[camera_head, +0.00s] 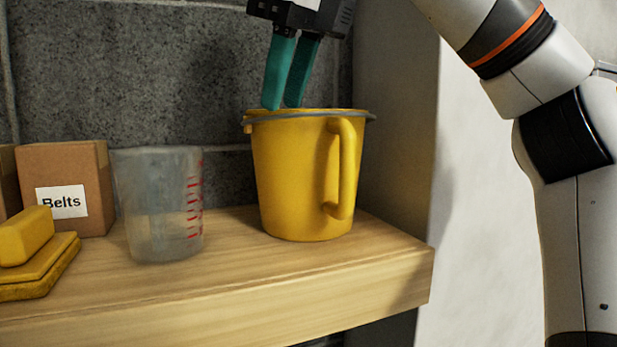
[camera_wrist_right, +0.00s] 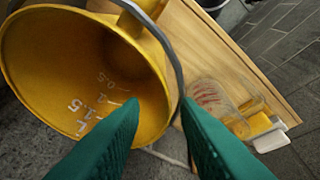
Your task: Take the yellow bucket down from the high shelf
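The yellow bucket (camera_head: 285,185) stands upright on the wooden shelf (camera_head: 375,270), near its right end. Its handle (camera_head: 347,170) faces the front right, and a grey band runs around its rim. My right gripper (camera_head: 281,106) points down at the rim's far side, its teal fingertips a little apart. In the right wrist view the bucket (camera_wrist_right: 60,60) opens toward the camera, with volume marks inside. There the right gripper (camera_wrist_right: 160,101) has one finger over the bucket's inside and the other by the rim's outer edge. I cannot tell whether they touch it. My left gripper is not in view.
A clear measuring jug (camera_head: 150,205) with red marks stands left of the bucket. A cardboard box labelled Belts (camera_head: 85,165) and yellow pads (camera_head: 35,260) are farther left. A dark stone wall (camera_head: 130,70) is behind, and a pale wall (camera_head: 395,130) on the right.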

